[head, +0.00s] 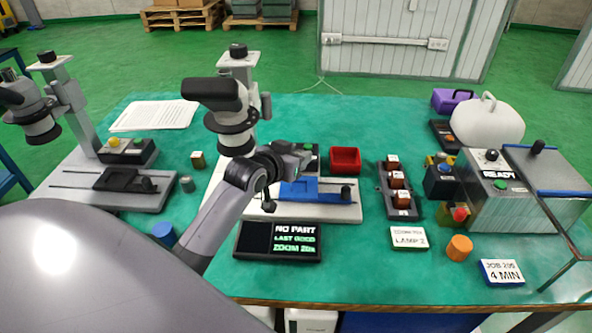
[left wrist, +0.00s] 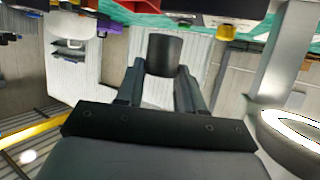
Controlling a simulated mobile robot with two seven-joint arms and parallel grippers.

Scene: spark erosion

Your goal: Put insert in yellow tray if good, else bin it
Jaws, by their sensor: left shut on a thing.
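My left gripper (head: 298,153) reaches over the base of the middle microscope (head: 232,110). In the left wrist view the gripper (left wrist: 163,78) is shut on a dark cylinder (left wrist: 164,52); I cannot tell whether this is the insert or a knob. The blue stage (head: 299,188) lies below the gripper, and no insert shows clearly on it. The display (head: 279,242) reads "NO PART", "LAST GOOD" and "ZOOM 20x". A red tray (head: 345,160) stands right of the gripper. I cannot make out a yellow tray. My right gripper is not in view.
A second microscope (head: 40,118) stands at the left. A dark rack (head: 399,190) with several labelled blocks, an orange cylinder (head: 459,248) and a metal machine (head: 508,185) reading "READY" are at the right. The green table (head: 350,260) is clear in front of the display's right side.

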